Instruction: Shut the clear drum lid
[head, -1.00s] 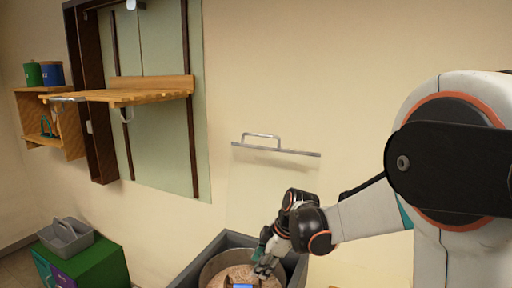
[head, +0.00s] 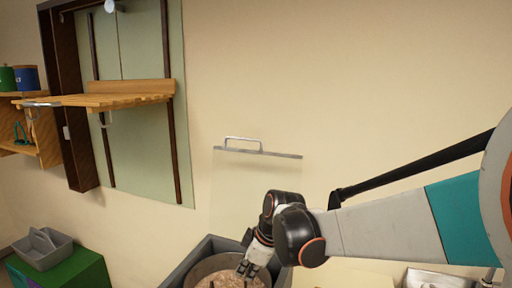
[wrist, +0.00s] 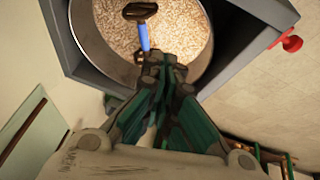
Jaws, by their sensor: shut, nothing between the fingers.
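The clear drum lid (head: 238,185) stands raised and nearly upright behind the drum, against the wall. Its top edge has a metal strip and a handle (head: 243,140). The metal drum (head: 205,268) sits inside a grey square housing and is open, with pale grainy contents. My gripper (head: 249,270) is over the drum opening, below and in front of the lid, apart from its handle. In the wrist view my gripper (wrist: 163,62) is shut and empty, above the drum's near rim. A tool with a blue handle (wrist: 143,36) lies in the drum, partly hidden by my fingers.
A red knob (wrist: 291,43) sticks out from the housing's side. A wooden shelf (head: 120,98) juts from the wall at left. A grey caddy (head: 43,248) stands on a green cabinet (head: 80,270) at lower left. A metal tray (head: 435,279) is at lower right.

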